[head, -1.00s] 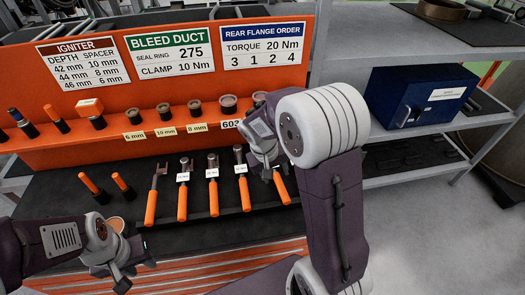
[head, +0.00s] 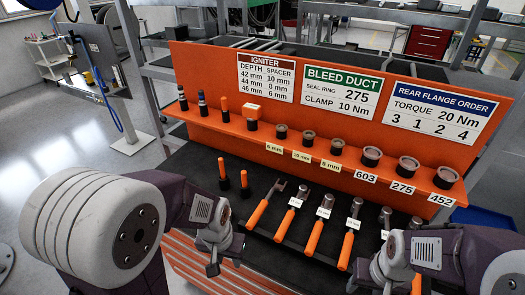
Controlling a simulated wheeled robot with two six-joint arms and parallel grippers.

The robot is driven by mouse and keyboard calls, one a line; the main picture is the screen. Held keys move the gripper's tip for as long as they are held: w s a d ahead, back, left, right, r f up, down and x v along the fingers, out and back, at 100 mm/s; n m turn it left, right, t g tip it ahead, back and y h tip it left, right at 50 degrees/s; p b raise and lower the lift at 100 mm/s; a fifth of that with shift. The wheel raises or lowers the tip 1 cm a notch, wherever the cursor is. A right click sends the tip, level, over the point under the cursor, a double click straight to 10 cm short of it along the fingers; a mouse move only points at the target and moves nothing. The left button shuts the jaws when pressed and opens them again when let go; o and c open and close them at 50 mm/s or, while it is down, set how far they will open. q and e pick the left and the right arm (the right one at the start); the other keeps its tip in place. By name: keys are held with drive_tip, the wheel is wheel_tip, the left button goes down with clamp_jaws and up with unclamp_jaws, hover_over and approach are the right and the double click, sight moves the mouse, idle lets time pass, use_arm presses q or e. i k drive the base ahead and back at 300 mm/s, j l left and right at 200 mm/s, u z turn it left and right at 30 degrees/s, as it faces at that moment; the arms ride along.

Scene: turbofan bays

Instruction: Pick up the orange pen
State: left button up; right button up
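Several orange-handled tools lie on the dark bench top (head: 262,168), one a fork-ended wrench (head: 265,212). The sign board rises behind. Open floor (head: 60,135) lies at the left.

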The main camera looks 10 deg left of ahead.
sight(244, 174)
drive_tip(key=i+j+u, duration=0.15)
drive_tip(key=j, duration=0.3)
drive_tip(key=j+u, duration=0.15)
drive_tip(key=j, duration=0.3)
drive_tip(key=i+j+u, duration=0.15)
drive_tip(key=j, duration=0.25)
drive_tip(key=i+j+u, duration=0.15)
drive_tip(key=j, duration=0.25)
